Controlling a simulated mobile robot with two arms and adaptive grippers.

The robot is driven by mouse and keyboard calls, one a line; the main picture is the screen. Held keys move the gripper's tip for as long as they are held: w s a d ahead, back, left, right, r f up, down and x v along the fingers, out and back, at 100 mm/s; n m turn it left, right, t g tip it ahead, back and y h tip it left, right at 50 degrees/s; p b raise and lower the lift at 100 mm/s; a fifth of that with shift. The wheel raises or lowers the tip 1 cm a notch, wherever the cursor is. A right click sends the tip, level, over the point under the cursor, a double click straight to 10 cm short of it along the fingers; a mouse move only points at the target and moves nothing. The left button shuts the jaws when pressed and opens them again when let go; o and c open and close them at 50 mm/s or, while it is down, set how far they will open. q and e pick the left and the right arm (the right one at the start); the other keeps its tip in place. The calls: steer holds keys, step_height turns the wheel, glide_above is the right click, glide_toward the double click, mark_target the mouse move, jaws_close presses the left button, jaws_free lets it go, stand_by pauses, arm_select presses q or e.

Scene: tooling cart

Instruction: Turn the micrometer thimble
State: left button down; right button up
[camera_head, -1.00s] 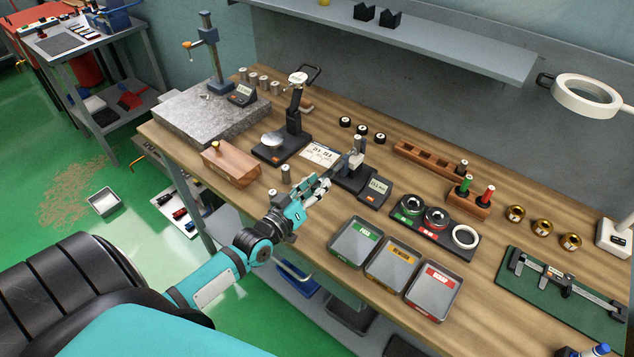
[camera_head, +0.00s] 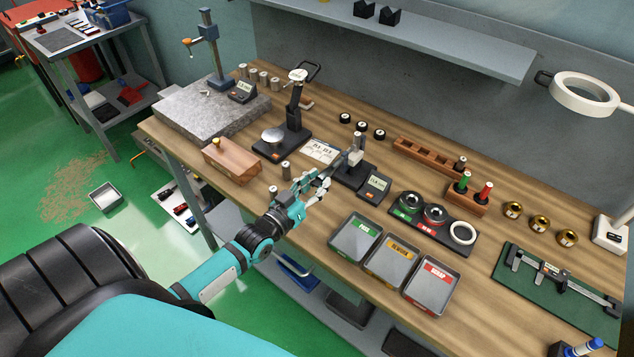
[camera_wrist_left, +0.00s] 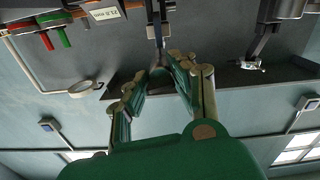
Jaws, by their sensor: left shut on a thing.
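The micrometer (camera_head: 355,157) stands in a dark stand on the wooden bench, with a small grey readout (camera_head: 374,187) at its right. My left gripper (camera_head: 326,178) is at the near left end of the micrometer, with its fingers around the thimble. In the left wrist view, the fingers (camera_wrist_left: 161,80) close on the thimble from both sides, and the micrometer's slim grey part (camera_wrist_left: 158,42) runs away from them. The fingers hide most of the thimble, so its scale cannot be read. My right gripper is not in view.
Three labelled trays, green (camera_head: 355,239), yellow (camera_head: 392,261) and red (camera_head: 431,287), lie right of my arm. A cylindrical part (camera_head: 286,171) and a wooden box (camera_head: 232,159) stand left of the gripper. A printed card (camera_head: 320,151) lies behind it. A dial stand (camera_head: 294,115) rises farther back.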

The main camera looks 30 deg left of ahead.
arm_select(q)
steer(key=shift+f, duration=0.15)
steer(key=c, duration=1)
jaws_free()
steer(key=shift+a, duration=0.1)
steer(key=shift+s, duration=0.1)
steer(key=s, duration=1.2)
steer(key=shift+a, duration=0.45)
